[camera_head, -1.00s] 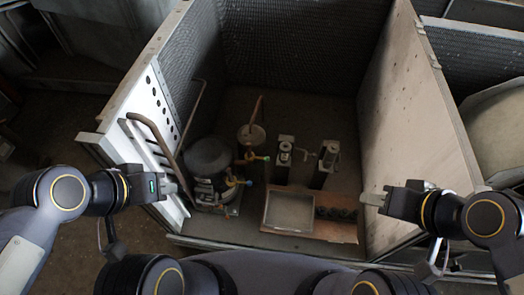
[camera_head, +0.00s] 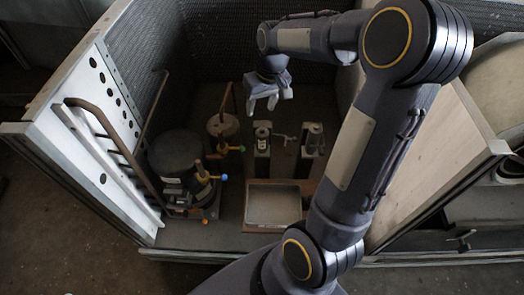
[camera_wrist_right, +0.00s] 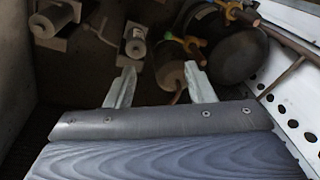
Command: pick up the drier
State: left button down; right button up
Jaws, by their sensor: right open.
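The drier seems to be the tan cylinder (camera_head: 222,125) with a copper tube rising from it and a brass fitting with a blue end. It stands on the housing floor beside the dark compressor (camera_head: 175,155). My right gripper (camera_head: 270,103) is open and empty, above the floor and right of the cylinder's top in the head view. In the right wrist view the cylinder (camera_wrist_right: 171,62) shows beyond the open fingertips (camera_wrist_right: 159,70), nearer the right finger; no contact is visible. Its lower part is hidden there. My left gripper is not in view.
Two upright valve units (camera_head: 262,140) (camera_head: 312,142) stand right of the cylinder. A shallow tray (camera_head: 272,226) lies in front, partly behind my right arm. The white perforated panel (camera_head: 95,110) and bent pipes bound the left; a light wall (camera_head: 425,165) bounds the right.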

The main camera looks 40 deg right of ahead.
jog(key=g+h+b, duration=0.1)
jog(key=g+b, duration=0.1)
jog(key=b, duration=0.1)
send_over(262, 129)
notch_tip(262, 129, down, 11)
jog(key=shift+s+f, duration=0.15)
jog(key=shift+f, duration=0.05)
notch_tip(262, 129, down, 3)
jog(key=shift+d+r+b, duration=0.1)
jog(key=shift+r+b, duration=0.1)
jog(key=shift+b, duration=0.2)
notch_tip(262, 129, down, 5)
jog(key=shift+f+b, duration=0.2)
jog(key=shift+b, duration=0.55)
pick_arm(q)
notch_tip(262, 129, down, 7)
pick_arm(e)
jog(key=shift+r, duration=0.1)
jog(key=c, duration=0.8)
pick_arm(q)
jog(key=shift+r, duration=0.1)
pick_arm(e)
jog(key=shift+r, duration=0.1)
jog(key=shift+c, duration=0.2)
